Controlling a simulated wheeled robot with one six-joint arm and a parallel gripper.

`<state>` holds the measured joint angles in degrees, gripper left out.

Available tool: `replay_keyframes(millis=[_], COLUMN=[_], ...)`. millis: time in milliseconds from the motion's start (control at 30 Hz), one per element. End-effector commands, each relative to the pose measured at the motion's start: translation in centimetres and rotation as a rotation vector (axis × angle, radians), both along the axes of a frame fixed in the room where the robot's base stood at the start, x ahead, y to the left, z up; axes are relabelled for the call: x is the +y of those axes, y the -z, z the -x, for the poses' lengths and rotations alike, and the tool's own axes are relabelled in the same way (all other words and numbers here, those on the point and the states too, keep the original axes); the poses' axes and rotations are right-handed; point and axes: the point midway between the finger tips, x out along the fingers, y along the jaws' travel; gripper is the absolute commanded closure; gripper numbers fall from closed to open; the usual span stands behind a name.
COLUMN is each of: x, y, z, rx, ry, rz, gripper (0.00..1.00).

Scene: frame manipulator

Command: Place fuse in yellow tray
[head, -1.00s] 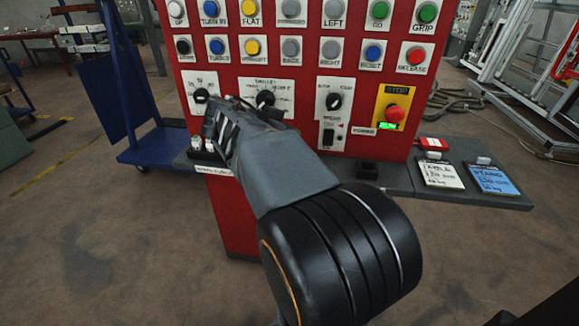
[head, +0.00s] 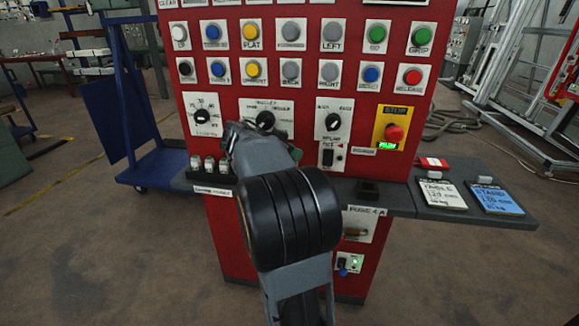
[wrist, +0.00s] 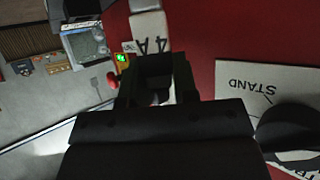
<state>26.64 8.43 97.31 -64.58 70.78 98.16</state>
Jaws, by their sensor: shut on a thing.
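A white fuse marked "4 A" (wrist: 150,35) shows in the wrist view, in line with the jaws. My gripper (wrist: 155,88) is shut on it, and the finger pads partly hide its lower end. In the head view my gripper (head: 230,142) is in front of the red panel, just above the shelf; my own arm covers most of it and the held fuse is not clear there. Several small white-topped fuses (head: 209,164) stand in a black rack at the shelf's left end. I cannot make out a yellow tray in either view.
The red control panel (head: 300,95) with buttons and knobs stands close behind my arm. The dark shelf (head: 400,200) carries a black holder (head: 368,190) and clipboards (head: 443,195) at right. A "FUSE 4 A" plate (head: 362,222) sits below. A blue cart (head: 150,165) stands left.

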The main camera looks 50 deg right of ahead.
Motion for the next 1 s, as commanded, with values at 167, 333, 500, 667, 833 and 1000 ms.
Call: replay_keyframes(millis=[167, 333, 500, 667, 833, 1000], x=[-0.3, -0.6, -0.7, -0.7, -0.7, -0.7], y=[0.7, 1.6, 4.0, 4.8, 4.8, 5.1], z=[-0.6, -1.2, -1.3, -1.3, -1.3, -1.3], rx=[0.000, 0.001, 0.002, 0.000, 0.000, -0.001], ry=[-0.001, 0.000, 0.000, -0.001, -0.001, 0.000], rz=[0.000, 0.000, -0.001, 0.000, 0.000, 0.000], gripper=[0.96, 0.96, 0.96, 0.96, 0.96, 0.96])
